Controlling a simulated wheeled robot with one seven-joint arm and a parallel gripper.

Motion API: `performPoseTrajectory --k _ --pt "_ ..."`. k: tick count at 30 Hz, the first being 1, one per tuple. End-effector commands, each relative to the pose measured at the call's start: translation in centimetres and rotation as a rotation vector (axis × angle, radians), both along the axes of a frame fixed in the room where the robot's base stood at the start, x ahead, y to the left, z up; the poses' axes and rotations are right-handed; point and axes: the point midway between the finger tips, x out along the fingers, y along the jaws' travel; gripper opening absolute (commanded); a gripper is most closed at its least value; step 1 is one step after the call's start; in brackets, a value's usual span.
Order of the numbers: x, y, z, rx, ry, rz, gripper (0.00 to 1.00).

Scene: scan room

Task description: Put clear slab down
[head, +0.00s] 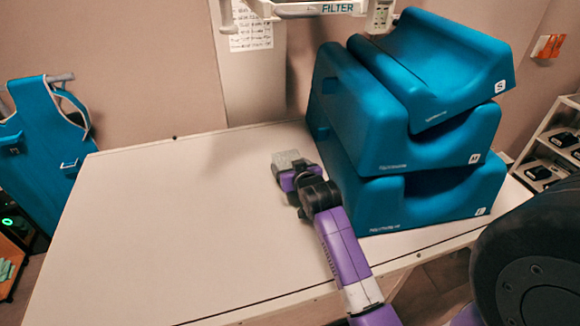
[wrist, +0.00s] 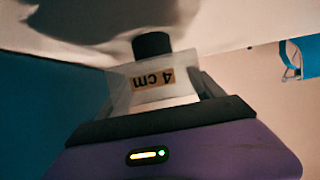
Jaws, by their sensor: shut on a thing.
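The clear slab (wrist: 140,82) is in the wrist view, with a tan label reading "4 cm" that appears upside down. My gripper (wrist: 165,84) is shut on it. In the head view my gripper (head: 290,172) is over the white table, just left of the teal blocks, and the slab (head: 287,158) shows as a pale grey piece at its tip. The slab's underside is hidden, so I cannot tell whether it touches the table.
Stacked teal foam blocks (head: 415,145) stand on the right of the white table (head: 170,220), close to my arm. The table's left and middle are clear. A teal apron (head: 40,130) hangs at the left. A shelf (head: 550,140) is at the right.

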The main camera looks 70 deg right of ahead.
Motion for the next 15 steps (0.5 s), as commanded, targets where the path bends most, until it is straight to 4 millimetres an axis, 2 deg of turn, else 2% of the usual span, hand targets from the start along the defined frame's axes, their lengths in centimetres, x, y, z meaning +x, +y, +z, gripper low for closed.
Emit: performPoseTrajectory --k 11,12,15 --pt "0.08 -0.02 -0.23 -0.003 -0.003 0.001 0.08" --pt "0.04 0.02 -0.39 0.000 0.000 0.001 0.81" --pt "0.05 0.02 -0.35 0.000 0.000 0.001 0.99"
